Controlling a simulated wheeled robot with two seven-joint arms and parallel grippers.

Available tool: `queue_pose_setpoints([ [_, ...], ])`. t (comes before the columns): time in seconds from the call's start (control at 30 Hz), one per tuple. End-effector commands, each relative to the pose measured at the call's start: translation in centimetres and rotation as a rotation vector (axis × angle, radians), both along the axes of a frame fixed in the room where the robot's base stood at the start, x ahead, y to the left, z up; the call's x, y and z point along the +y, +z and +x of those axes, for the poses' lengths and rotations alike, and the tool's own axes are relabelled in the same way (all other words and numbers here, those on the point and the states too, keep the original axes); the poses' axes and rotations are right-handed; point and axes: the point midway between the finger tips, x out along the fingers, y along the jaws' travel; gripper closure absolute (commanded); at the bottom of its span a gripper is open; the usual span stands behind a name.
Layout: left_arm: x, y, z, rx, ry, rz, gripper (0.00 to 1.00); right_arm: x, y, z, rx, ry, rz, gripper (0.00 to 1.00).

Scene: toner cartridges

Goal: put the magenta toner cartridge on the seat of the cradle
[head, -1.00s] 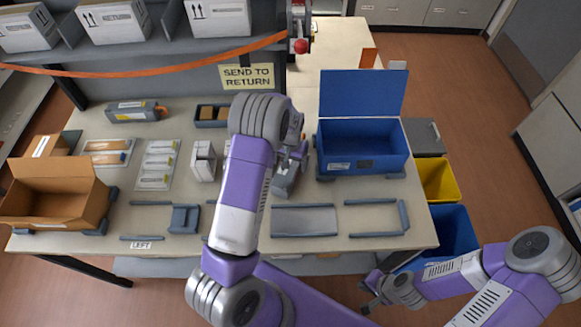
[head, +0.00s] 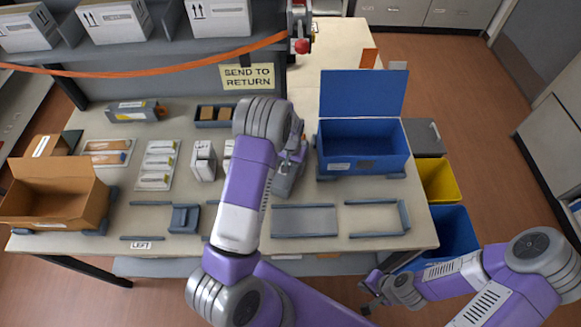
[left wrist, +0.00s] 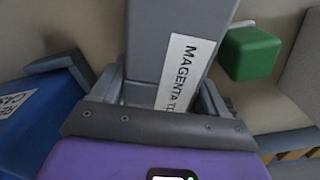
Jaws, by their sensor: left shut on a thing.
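My left gripper (head: 292,160) is shut on the magenta toner cartridge (head: 288,180), a grey body held over the table left of the blue bin, partly hidden by my arm. In the left wrist view the cartridge (left wrist: 150,50) lies between the fingers, with a white label reading "MAGENTA T…". A green block (left wrist: 250,52) shows beside it. Blue-grey fixtures lie along the table front: a small raised block (head: 185,218) and a flat panel (head: 304,220); I cannot tell which is the cradle. My right gripper (head: 368,292) is empty, fingers apart, off the table's front edge.
An open blue bin (head: 365,165) stands at the table's right and an open cardboard box (head: 50,205) at the left. Another grey cartridge (head: 135,111), a white tray (head: 158,165) and white cartons (head: 203,160) stand farther back. Low rails (head: 375,234) line the front right.

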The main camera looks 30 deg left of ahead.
Motion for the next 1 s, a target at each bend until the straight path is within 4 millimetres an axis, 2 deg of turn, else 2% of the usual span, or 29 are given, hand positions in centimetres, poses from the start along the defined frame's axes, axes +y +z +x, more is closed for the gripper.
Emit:
queue_pose_setpoints([
  [0.27, 0.0, 0.5, 0.1, -0.004, 0.0, 0.001, 0.93, 0.0, 0.0, 0.0, 0.0, 0.0, 0.0, 1.0],
  [0.37, 0.0, 1.7, 0.2, -0.007, 0.0, 0.0, 0.93, 0.0, 0.1, 0.0, 0.0, 0.0, 0.0, 1.0],
  [0.7, 0.0, 8.1, 0.1, -0.007, -0.001, 0.001, 0.93, 0.0, 0.5, 0.0, 0.0, 0.0, 0.0, 1.0],
  [0.83, 0.0, 9.5, 0.1, -0.005, 0.001, 0.001, 0.93, 0.0, 0.6, 0.0, 0.0, 0.0, 0.0, 1.0],
  [1.0, 0.0, 10.1, 0.1, -0.002, 0.001, 0.0, 0.93, 0.0, 0.6, 0.0, 0.0, 0.0, 0.0, 1.0],
])
